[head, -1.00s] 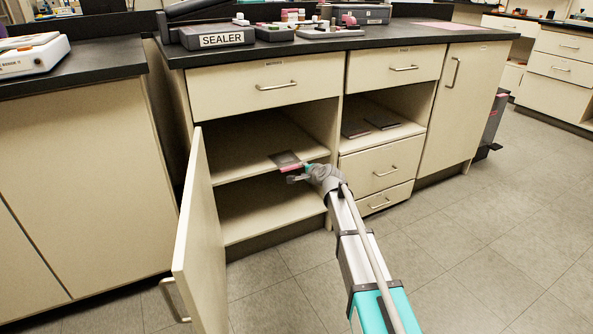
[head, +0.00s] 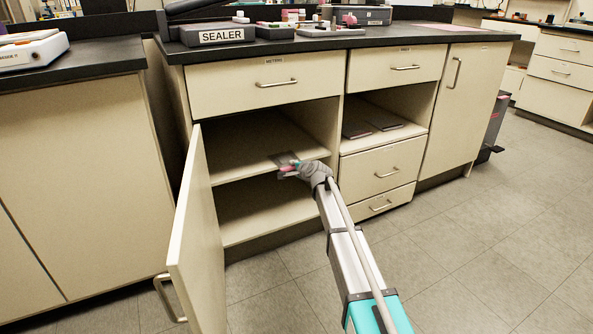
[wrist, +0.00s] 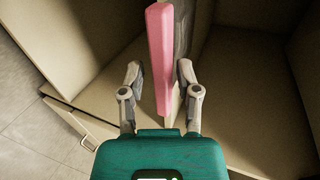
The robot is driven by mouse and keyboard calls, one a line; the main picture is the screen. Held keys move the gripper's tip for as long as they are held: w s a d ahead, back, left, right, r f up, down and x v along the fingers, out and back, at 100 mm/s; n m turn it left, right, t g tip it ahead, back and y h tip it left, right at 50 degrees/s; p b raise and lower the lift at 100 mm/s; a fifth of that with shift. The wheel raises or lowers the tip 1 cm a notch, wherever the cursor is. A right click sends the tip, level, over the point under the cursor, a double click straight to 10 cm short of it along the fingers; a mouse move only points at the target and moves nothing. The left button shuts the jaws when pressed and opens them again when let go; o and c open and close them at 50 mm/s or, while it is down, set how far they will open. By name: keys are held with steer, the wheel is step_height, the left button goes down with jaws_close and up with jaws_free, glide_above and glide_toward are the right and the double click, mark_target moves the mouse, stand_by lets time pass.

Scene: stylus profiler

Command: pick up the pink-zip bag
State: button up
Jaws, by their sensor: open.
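The pink-zip bag lies on the upper shelf inside the open cabinet, at the shelf's front edge. In the head view its grey body (head: 284,158) shows, and my gripper partly covers its pink zip. In the wrist view the pink zip edge (wrist: 160,60) runs lengthwise between my gripper's fingers, with a strip of the clear grey body (wrist: 183,28) beside it. My gripper (wrist: 159,75) is open, with one finger on each side of the pink edge and a gap on both sides. In the head view my gripper (head: 290,170) is at the shelf front.
The cabinet door (head: 197,240) stands open on the left. The cabinet's shelf (head: 245,150) is otherwise bare, and the space below looks empty. Two dark flat items (head: 383,123) lie in the open cubby to the right. A sealer (head: 220,35) stands on the counter above.

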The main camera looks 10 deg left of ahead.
jaws_close()
stand_by(0.4)
steer(key=shift+r+p, duration=1.3)
steer(key=shift+p, duration=0.05)
steer(key=f+p+v, duration=0.1)
steer(key=p+v, duration=0.4)
steer(key=v, duration=0.9)
steer(key=shift+s+d+r, duration=0.25)
steer(key=shift+s+d, duration=0.15)
